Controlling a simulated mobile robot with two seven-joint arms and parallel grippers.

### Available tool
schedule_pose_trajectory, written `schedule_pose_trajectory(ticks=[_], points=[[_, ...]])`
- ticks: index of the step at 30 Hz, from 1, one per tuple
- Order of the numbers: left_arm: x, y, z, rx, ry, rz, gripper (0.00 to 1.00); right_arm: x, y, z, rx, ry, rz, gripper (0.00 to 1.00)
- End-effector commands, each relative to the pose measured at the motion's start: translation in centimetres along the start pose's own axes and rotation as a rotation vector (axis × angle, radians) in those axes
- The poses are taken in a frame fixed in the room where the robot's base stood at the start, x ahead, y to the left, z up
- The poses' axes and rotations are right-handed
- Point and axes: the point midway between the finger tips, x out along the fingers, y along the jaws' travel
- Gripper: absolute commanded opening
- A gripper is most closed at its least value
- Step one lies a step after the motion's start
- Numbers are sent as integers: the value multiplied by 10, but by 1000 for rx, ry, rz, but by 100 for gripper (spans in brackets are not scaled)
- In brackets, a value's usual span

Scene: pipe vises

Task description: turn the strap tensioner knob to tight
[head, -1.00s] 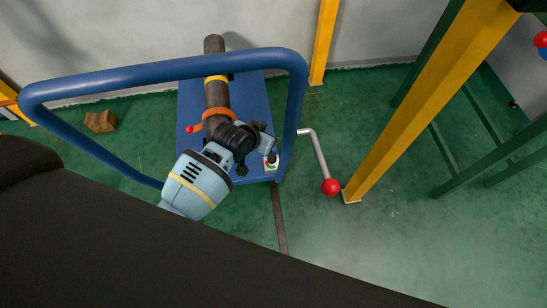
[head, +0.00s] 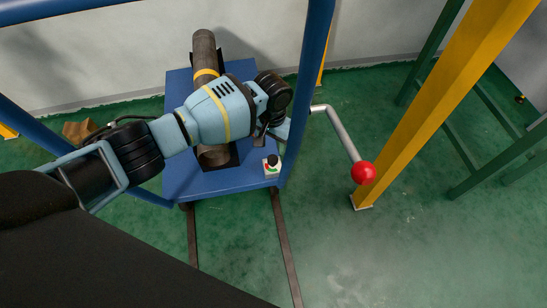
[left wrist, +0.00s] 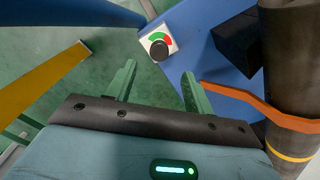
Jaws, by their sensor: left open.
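The tensioner knob (head: 273,160) is small and black, on a white plate with a green and a red mark, at the front right corner of the blue cart top. In the left wrist view the knob (left wrist: 158,50) stands beyond my fingertips, between their lines. Its pointing direction is too small to tell. The orange strap (left wrist: 240,97) runs to the dark pipe (left wrist: 290,75); my arm hides it in the head view. My left gripper (head: 282,128) is over the cart's right side, just behind the knob. Its fingers (left wrist: 157,72) are apart and empty. My right gripper is not in view.
The dark pipe (head: 204,48) lies on the blue cart (head: 225,180). A blue rail (head: 310,75) rises close to my gripper's right. A crank with a red ball (head: 363,173) and a yellow post (head: 450,95) stand further right.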

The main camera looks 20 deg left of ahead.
Motion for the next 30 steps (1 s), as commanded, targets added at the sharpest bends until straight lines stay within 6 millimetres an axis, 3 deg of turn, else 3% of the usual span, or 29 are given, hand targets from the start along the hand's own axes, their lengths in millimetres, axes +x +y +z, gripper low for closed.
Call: schedule_pose_trajectory(ticks=[5, 18, 30], points=[[8, 0, 0, 1, 0, 0, 52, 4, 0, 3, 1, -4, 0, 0], [69, 0, 0, 1, 0, 1, 52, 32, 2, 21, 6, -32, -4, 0], [78, 1, -1, 1, 3, 1, 52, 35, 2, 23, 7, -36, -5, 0]])
